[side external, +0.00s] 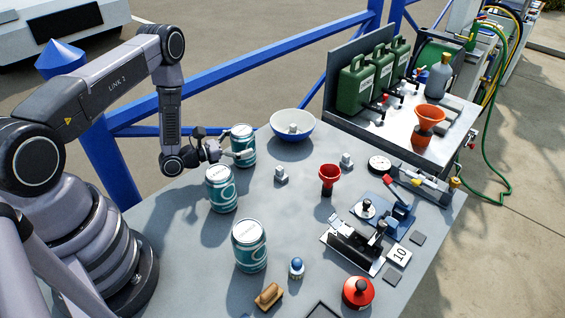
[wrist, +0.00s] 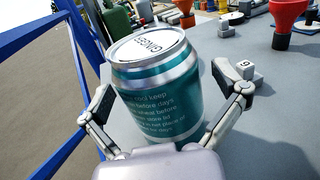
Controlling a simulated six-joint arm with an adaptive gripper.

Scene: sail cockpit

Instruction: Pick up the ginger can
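The ginger can (wrist: 160,90) is teal and silver, upright on the table, with "GINGER" on its lid upside down in the wrist view. In the side view it is the farthest of three similar cans (side external: 243,148). My gripper (wrist: 160,82) is open, with one finger on each side of the can and a small gap visible at each side. In the side view my gripper (side external: 234,145) is level with the can's body, and one fingertip shows in front of it. The can's lower part is partly hidden by my gripper in the wrist view.
Two more teal cans, a middle one (side external: 221,190) and a near one (side external: 250,247), stand closer to the side camera. A white-blue bowl (side external: 292,133) is right of the ginger can. Grey blocks (side external: 281,176) and a red funnel (side external: 329,177) stand farther right. A blue railing (side external: 230,70) runs behind.

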